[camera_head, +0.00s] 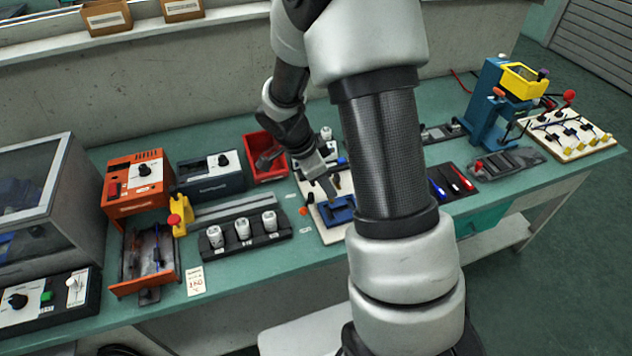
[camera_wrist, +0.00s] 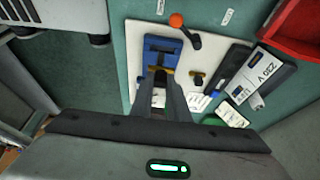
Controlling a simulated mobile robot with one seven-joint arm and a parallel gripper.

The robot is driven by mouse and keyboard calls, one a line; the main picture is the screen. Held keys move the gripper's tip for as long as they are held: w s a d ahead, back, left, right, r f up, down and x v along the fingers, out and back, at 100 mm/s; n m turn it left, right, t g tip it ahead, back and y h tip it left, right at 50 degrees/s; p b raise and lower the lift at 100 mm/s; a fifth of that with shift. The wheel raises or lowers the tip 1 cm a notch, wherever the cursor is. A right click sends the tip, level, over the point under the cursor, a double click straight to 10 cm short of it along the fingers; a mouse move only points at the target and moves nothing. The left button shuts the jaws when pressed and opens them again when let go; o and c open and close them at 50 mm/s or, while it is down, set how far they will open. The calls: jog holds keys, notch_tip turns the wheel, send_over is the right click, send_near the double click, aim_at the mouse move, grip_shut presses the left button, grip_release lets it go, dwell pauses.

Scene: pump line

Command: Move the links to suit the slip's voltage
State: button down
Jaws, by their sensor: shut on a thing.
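My gripper (camera_head: 327,185) is over the cream board (camera_head: 313,188), with its fingers pointing down. In the wrist view my gripper (camera_wrist: 165,88) is shut on a small brass link (camera_wrist: 153,70) at the near end of the blue terminal block (camera_wrist: 160,48). The fingers hide much of the link, and I cannot tell if it is seated or lifted. Another brass piece with a dark knob (camera_wrist: 197,78) is just right of the fingers on the board. A small slip with red figures (camera_head: 195,281) lies at the bench's front edge; I cannot read it surely.
An orange-tipped lever (camera_wrist: 178,20) stands beside the blue block. A dark unit with a white "230 V" plate (camera_wrist: 262,72) is to the right. A black rack with white pieces (camera_head: 244,236) stands left, a blue press (camera_head: 488,110) right.

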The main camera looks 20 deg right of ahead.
jog(key=shift+f+b, duration=1.1)
jog(key=shift+f, duration=1.35)
jog(key=shift+f+b, duration=0.25)
jog(key=shift+b, duration=0.3)
jog(key=shift+f+b, duration=0.35)
jog(key=shift+b, duration=1.4)
jog(key=shift+f+b, duration=0.6)
jog(key=shift+b, duration=0.55)
dwell(0.5)
jog(key=c, duration=1.5)
grip_release()
jog(key=shift+o, duration=0.2)
jog(key=shift+r, duration=0.1)
jog(key=shift+r+p, duration=1.7)
jog(key=shift+r, duration=2)
